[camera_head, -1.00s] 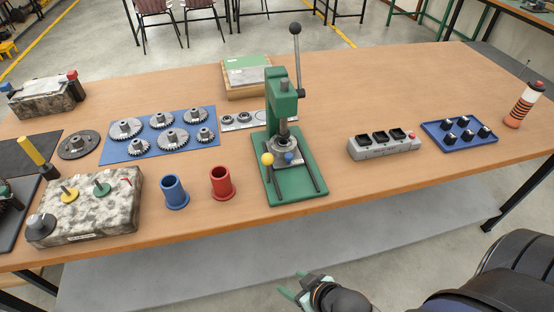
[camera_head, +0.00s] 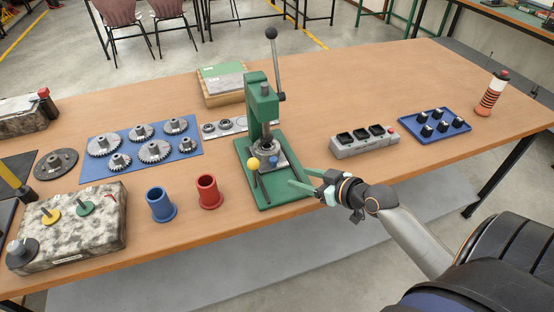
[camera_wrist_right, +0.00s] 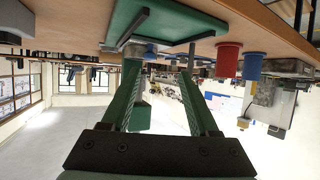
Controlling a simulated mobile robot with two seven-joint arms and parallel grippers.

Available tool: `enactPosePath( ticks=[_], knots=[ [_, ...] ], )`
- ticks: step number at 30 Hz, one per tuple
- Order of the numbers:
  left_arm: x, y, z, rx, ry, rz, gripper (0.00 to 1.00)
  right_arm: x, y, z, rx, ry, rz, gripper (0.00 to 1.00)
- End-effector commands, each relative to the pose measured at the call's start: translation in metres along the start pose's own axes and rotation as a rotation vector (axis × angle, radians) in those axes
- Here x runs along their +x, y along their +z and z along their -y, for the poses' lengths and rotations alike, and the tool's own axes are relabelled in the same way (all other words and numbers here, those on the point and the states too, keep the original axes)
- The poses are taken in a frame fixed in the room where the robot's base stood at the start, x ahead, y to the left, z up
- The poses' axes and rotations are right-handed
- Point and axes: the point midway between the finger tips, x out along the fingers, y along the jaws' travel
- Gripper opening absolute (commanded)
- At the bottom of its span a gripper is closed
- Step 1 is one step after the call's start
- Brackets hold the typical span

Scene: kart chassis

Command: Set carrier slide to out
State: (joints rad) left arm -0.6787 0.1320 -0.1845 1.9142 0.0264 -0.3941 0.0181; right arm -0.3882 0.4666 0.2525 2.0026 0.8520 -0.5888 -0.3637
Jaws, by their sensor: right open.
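The green arbor press (camera_head: 262,105) stands near the table's front edge. On its green base (camera_head: 247,192) sits a grey round carrier (camera_head: 268,152) with a yellow ball knob (camera_head: 253,163) at its left front and a blue knob (camera_head: 273,160). Two dark rails run forward beneath it. I cannot tell the slide's exact position. My right gripper (camera_head: 298,178) is open and empty, just right of the base's front. The right wrist view shows its two green fingers (camera_wrist_right: 158,72) apart, with the upside-down press base (camera_wrist_right: 175,22) beyond them. My left gripper is out of view.
A red cup (camera_head: 209,192) and a blue cup (camera_head: 160,205) stand left of the press. A grey box with dark sockets (camera_head: 363,142) and a blue tray (camera_head: 434,124) are to the right. Gears lie on a blue mat (camera_head: 98,169). Table between press and grey box is mostly clear.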

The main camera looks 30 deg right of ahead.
Motion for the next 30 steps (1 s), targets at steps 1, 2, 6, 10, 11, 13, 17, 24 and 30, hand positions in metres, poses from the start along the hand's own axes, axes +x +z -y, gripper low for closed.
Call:
enactPosePath(
  ticks=[1,2,6,10,11,13,17,24,30],
  knots=[
    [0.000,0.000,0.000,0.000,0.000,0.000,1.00,0.000,-0.007,-0.010,0.005,0.014,-0.028,0.61],
    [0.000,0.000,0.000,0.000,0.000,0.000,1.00,0.001,-0.010,-0.013,0.008,0.020,-0.040,0.61],
    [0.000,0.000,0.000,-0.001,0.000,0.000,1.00,0.006,-0.015,-0.019,0.014,0.029,-0.061,0.61],
    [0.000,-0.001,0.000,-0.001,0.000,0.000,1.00,0.021,-0.016,-0.019,0.016,0.028,-0.061,0.61],
    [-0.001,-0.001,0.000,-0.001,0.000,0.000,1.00,0.025,-0.016,-0.019,0.015,0.027,-0.060,0.61],
    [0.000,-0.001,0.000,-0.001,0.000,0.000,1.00,0.037,-0.017,-0.019,0.016,0.028,-0.060,0.61],
    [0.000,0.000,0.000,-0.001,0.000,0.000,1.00,0.059,-0.017,-0.019,0.017,0.027,-0.059,0.61],
    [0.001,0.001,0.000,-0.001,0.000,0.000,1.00,0.099,-0.019,-0.020,0.016,0.027,-0.058,0.61],
    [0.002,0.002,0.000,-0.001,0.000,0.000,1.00,0.119,-0.020,-0.020,0.014,0.028,-0.057,0.61]
  ],
)
